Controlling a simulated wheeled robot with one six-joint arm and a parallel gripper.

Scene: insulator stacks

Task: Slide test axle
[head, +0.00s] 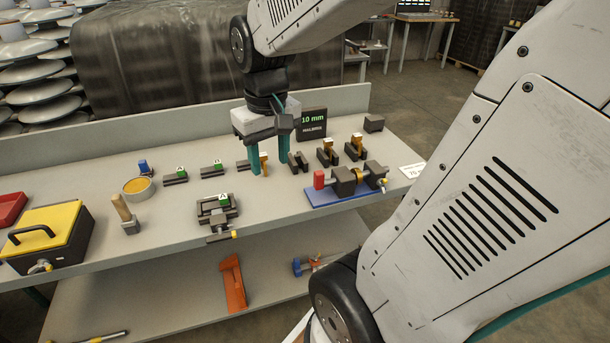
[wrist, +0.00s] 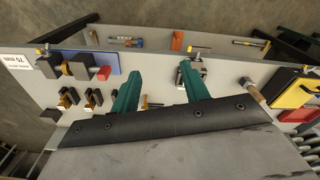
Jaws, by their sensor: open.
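A fixture on a blue base (head: 340,196) sits at the right of the bench top. It has dark blocks (head: 344,181), a brass-coloured ring and a grey rod with a red end (head: 319,179) at its left. I take this rod to be the test axle. The fixture also shows at the upper left of the wrist view, with its red end (wrist: 103,73) and blue base (wrist: 105,60). My gripper (head: 269,167) is left of and behind the fixture, pointing down with green fingers apart. A small dark block with an orange tab (head: 264,160) shows between the fingers; contact cannot be told.
Dark blocks with orange tabs (head: 327,154) stand behind the fixture. A "10 mm" display (head: 312,123) stands beside the gripper. A dark clamp with a green tag (head: 216,214) is at the front edge. A yellow-lidded box (head: 42,236) is at left. Bare bench lies between clamp and fixture.

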